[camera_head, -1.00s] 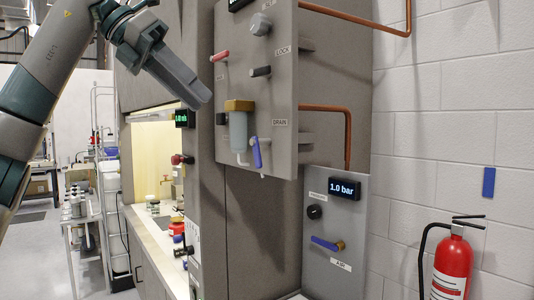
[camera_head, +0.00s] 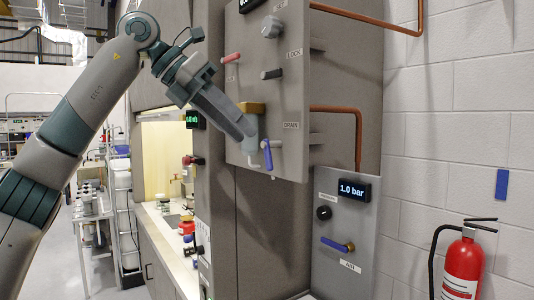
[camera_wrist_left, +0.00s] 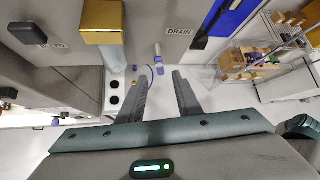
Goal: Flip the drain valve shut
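The drain valve's blue lever (camera_head: 268,156) hangs down, slightly tilted, under the DRAIN label on the grey panel (camera_head: 290,90). In the left wrist view a small bluish part (camera_wrist_left: 158,60), seemingly this valve, shows just beyond my fingertips, below the DRAIN label (camera_wrist_left: 180,32). My left gripper (camera_head: 248,134) is in front of the panel, overlapping the filter bowl and just left of the lever. In the left wrist view the left gripper (camera_wrist_left: 159,76) has its fingers apart with nothing between them. I cannot tell whether a finger touches the lever. My right gripper is not in view.
The brass-topped filter (camera_head: 252,107) sits close left of the lever, partly hidden by my gripper. Red (camera_head: 231,58) and black (camera_head: 271,74) handles stick out above. A lower panel has another blue lever (camera_head: 334,244) and a display reading 1.0 bar (camera_head: 353,190). A fire extinguisher (camera_head: 464,265) stands right.

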